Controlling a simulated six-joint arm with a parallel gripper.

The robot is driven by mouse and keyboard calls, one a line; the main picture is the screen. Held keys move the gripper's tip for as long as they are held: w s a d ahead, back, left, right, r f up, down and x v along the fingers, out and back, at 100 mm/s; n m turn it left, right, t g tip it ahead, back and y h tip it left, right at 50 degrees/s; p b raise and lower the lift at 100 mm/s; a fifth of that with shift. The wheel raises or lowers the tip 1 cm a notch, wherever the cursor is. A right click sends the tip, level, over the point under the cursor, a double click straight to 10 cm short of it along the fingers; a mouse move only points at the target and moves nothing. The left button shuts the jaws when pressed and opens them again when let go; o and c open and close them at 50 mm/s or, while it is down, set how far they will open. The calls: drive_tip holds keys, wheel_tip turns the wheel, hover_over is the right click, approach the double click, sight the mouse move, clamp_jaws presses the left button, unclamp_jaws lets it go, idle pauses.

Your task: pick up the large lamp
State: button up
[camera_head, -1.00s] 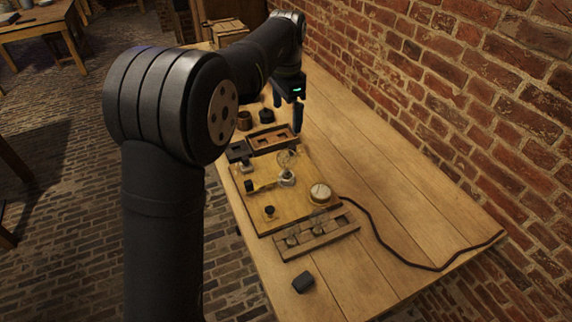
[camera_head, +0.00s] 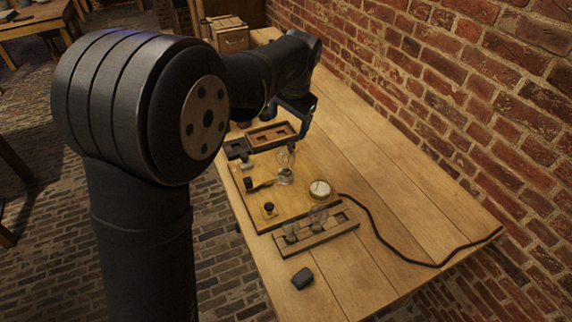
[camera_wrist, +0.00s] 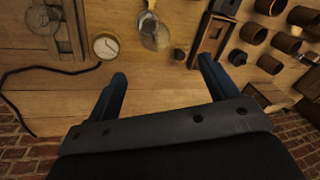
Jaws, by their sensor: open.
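The large lamp (camera_head: 286,166) is a clear glass bulb standing upright on a wooden board (camera_head: 240,186) in the head view. It also shows in the wrist view (camera_wrist: 153,36), near the top centre, beyond the gap between my fingers. My gripper (camera_head: 288,124) is open and empty, behind and above the lamp in the head view. In the wrist view my gripper (camera_wrist: 162,68) has its two blue fingers wide apart, with bare table between them. The fingers do not appear to touch the lamp.
A round cream-topped piece (camera_head: 320,190) sits right of the lamp, with a dark cable. A wooden rack (camera_head: 343,233) holds small glass bulbs in front. A wooden tray (camera_head: 270,137) lies behind. Several dark jars (camera_wrist: 253,33) stand at the wrist view's right.

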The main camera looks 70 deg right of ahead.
sight(287, 153)
drive_tip(key=s+a+f+n+t+h, duration=0.1)
drive_tip(key=s+a+f+n+h, duration=0.1)
drive_tip(key=s+a+n, duration=0.15)
drive_tip(key=shift+n, duration=0.55)
drive_tip(key=x, duration=0.8)
drive_tip(key=w+x, duration=0.1)
drive_tip(key=x, duration=0.3)
drive_tip(key=shift+w+d, duration=0.1)
drive_tip(key=shift+d, duration=0.15)
drive_tip(key=shift+d+x, duration=0.15)
drive_tip(key=shift+x, duration=1.1)
drive_tip(key=shift+d+x, duration=0.15)
drive_tip(key=shift+x, duration=1.1)
drive_tip(key=shift+r, duration=0.15)
drive_tip(key=c, duration=1.2)
drive_tip(key=shift+o, duration=0.2)
